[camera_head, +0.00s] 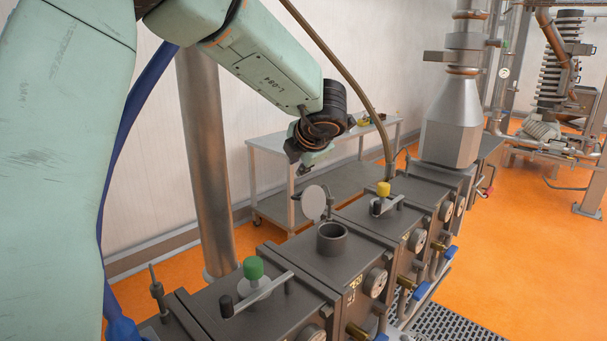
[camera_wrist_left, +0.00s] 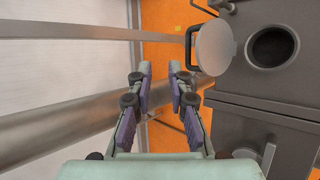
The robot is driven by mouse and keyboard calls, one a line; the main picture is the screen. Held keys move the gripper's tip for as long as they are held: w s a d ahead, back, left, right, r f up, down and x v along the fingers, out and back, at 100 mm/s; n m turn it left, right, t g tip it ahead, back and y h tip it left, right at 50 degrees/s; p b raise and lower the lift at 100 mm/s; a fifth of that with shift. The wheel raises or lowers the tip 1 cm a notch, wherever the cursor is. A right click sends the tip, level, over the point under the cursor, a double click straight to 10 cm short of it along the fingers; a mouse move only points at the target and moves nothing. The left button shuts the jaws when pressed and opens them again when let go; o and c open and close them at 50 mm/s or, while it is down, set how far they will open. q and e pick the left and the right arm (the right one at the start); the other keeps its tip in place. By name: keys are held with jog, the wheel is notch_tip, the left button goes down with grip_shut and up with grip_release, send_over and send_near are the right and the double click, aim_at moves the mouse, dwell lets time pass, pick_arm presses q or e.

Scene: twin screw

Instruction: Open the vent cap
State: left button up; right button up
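The vent cap (camera_head: 314,201) is a pale grey round disc. It stands swung up and back at the far side of a dark round vent opening (camera_head: 332,238), which is uncovered. In the left wrist view the cap (camera_wrist_left: 215,47), with a dark loop handle at its left side, is beside the open vent collar (camera_wrist_left: 272,48). My left gripper (camera_head: 298,166) is above and behind the cap in the head view, apart from it. In the left wrist view the gripper (camera_wrist_left: 159,70) is open and empty, its fingers left of the cap. My right gripper is not in view.
A green knob (camera_head: 253,268) and a yellow knob (camera_head: 383,188) with bar handles stand on neighbouring machine sections. A metal hopper (camera_head: 452,125) rises farther along. A steel column (camera_head: 205,165) and a grey table (camera_head: 330,180) stand behind. Orange floor lies open at right.

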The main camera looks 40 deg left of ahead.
pick_arm(q)
jog(key=shift+w+d+r, duration=0.1)
jog(key=shift+w+r, duration=0.05)
jog(key=shift+r, duration=0.05)
jog(key=shift+w+f, duration=0.25)
jog(key=shift+w, duration=0.1)
jog(key=v, duration=0.8)
jog(key=shift+s+r, duration=0.15)
jog(key=shift+s, duration=0.1)
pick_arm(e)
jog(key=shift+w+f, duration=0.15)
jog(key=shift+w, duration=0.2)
pick_arm(q)
jog(key=shift+a, duration=0.2)
